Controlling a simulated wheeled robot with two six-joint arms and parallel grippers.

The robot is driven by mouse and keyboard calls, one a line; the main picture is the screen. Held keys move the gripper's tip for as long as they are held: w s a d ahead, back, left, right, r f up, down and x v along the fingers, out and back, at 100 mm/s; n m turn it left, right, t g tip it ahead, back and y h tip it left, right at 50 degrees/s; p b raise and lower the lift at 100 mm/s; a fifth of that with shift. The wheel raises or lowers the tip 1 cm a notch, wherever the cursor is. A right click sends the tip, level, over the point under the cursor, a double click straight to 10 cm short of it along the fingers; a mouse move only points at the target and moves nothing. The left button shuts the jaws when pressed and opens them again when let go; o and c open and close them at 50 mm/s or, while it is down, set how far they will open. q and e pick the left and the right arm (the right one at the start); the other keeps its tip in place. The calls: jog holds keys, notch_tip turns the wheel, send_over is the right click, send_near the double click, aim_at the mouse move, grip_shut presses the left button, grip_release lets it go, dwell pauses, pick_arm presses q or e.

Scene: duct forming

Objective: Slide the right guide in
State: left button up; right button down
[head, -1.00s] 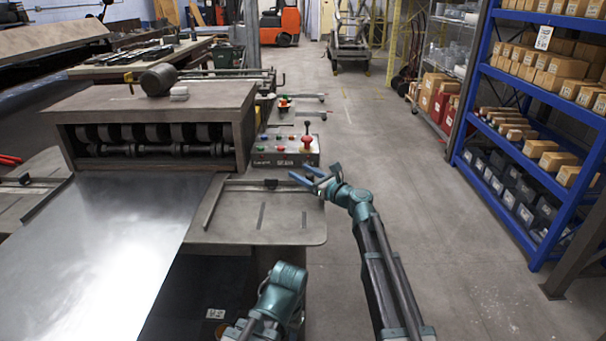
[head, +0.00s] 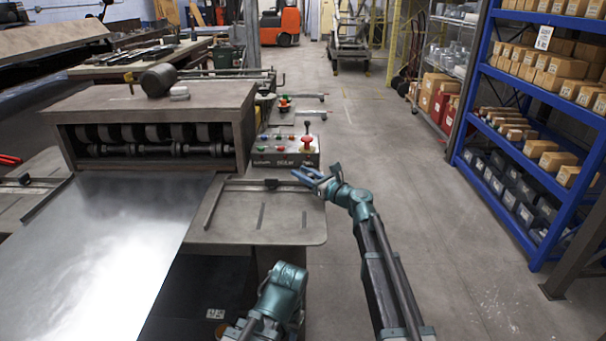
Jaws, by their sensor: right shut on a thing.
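The right guide (head: 212,201) is a thin dark bar on the right wing of the feed table, lying along the right edge of the metal sheet (head: 115,245). A crossbar with a small dark clamp (head: 271,184) runs from it toward the wing's right edge. My right gripper (head: 304,177) is at the outer end of this crossbar, its blue fingers close together and shut on the guide's end. The gripped part is small and mostly hidden by the fingers. The guide's bar stands close beside the sheet; I cannot tell if they touch. My left gripper is not in view.
The forming machine (head: 160,104) with its rollers stands behind the sheet. A control box (head: 285,155) with a red stop button is just behind my right gripper. The left guide (head: 45,200) lies on the left wing. Floor at right is clear up to the blue shelf (head: 520,226).

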aim_at(288, 186)
dwell(0.8)
jog(key=a, duration=0.4)
jog(key=shift+a, duration=0.35)
jog(key=c, duration=0.6)
grip_release()
jog(key=shift+a, duration=0.15)
jog(key=shift+d, duration=0.2)
jog(key=v, duration=1.3)
jog(key=shift+s+d, duration=0.2)
jog(key=shift+s, duration=0.1)
